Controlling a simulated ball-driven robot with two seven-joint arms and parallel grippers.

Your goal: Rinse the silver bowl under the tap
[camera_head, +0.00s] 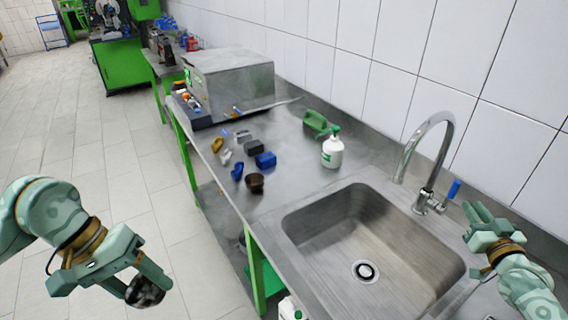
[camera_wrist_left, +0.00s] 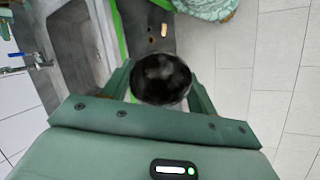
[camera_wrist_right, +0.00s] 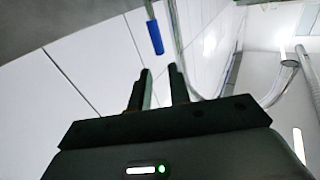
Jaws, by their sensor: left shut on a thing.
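The silver bowl (camera_head: 146,292), dark and shiny, is between the fingers of my left gripper (camera_head: 135,278). The gripper is shut on it, over the floor left of the bench. In the left wrist view the round bowl (camera_wrist_left: 161,78) fills the gap between the fingers. The chrome tap (camera_head: 432,118) arches over the sink (camera_head: 440,262); no water stream shows. Its blue lever (camera_head: 453,189) stands on the right of the tap's base. My right gripper (camera_head: 475,212) is open and empty, close right of the lever. The right wrist view shows the lever (camera_wrist_right: 155,37) beyond the fingertips.
A white bottle (camera_head: 332,152) and a green object (camera_head: 317,122) stand on the bench (camera_head: 290,165) behind the sink. Several small blue, grey and brown parts lie on its left side. A metal box (camera_head: 232,80) stands farther back. The sink basin is empty.

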